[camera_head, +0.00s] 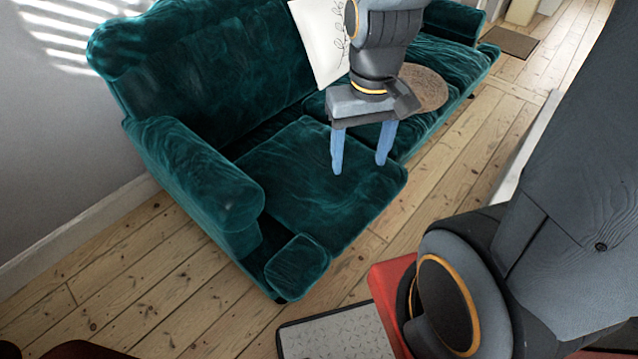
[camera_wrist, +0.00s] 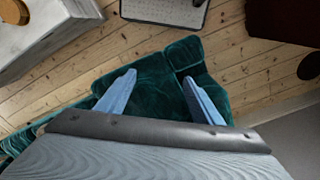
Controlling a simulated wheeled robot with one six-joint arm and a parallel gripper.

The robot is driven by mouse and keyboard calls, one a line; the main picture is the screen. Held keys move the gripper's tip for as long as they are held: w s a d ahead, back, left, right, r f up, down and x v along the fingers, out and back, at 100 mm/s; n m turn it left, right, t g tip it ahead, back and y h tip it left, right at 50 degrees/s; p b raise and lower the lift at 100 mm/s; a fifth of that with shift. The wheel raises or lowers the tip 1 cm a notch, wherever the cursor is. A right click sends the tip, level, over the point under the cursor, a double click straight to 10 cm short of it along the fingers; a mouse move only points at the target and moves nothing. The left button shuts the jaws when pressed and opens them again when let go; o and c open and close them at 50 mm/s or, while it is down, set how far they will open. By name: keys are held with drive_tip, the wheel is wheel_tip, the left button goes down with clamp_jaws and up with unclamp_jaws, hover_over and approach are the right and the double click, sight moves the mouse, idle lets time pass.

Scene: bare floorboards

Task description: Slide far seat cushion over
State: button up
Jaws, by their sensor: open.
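A dark green velvet sofa (camera_head: 190,50) stands against the wall, with two seat cushions side by side. The far seat cushion (camera_head: 455,62) lies at the upper right, partly hidden by my arm and a round brown patterned item. The nearer seat cushion (camera_head: 285,180) lies beside the near armrest (camera_head: 205,185); a dark gap shows between it and that armrest. My gripper (camera_head: 360,167) points down over the nearer cushion, fingers spread and nothing between them. I cannot tell whether the fingertips touch it. In the wrist view, green upholstery (camera_wrist: 152,76) lies beyond and between the open fingers.
The round brown item (camera_head: 423,88) lies on the seat. A patterned grey mat or tray (camera_head: 335,338) is on the floor in front. Bare floorboards (camera_head: 120,265) lie left of the sofa. A grey slab-topped piece (camera_wrist: 40,35) shows in the wrist view.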

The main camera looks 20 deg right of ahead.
drive_tip(key=shift+f, duration=0.15)
drive_tip(key=c, duration=0.7)
drive_tip(key=f+b, duration=0.1)
drive_tip(key=w+d+f, duration=0.1)
drive_tip(key=f+b, duration=0.1)
drive_tip(key=shift+w+d+f+b, duration=0.25)
drive_tip(key=shift+w+d+b, duration=0.05)
drive_tip(key=shift+b, duration=0.05)
clamp_jaws()
drive_tip(key=w+d+f+n+b, duration=0.25)
drive_tip(key=d+f+b, duration=0.4)
drive_tip(key=f, duration=0.55)
drive_tip(key=w+d+f+n+b, duration=0.25)
drive_tip(key=d+f+b, duration=0.4)
drive_tip(key=f, duration=0.45)
drive_tip(key=w+d+f+n+b, duration=0.25)
drive_tip(key=d+f+b, duration=0.25)
drive_tip(key=f+b, duration=0.5)
drive_tip(key=w+a+f+b, duration=0.1)
drive_tip(key=w+f+b, duration=0.1)
drive_tip(key=f, duration=0.9)
drive_tip(key=shift+w+a+f+m, duration=0.25)
drive_tip(key=shift+w+a+m, duration=0.2)
drive_tip(key=shift+w, duration=0.45)
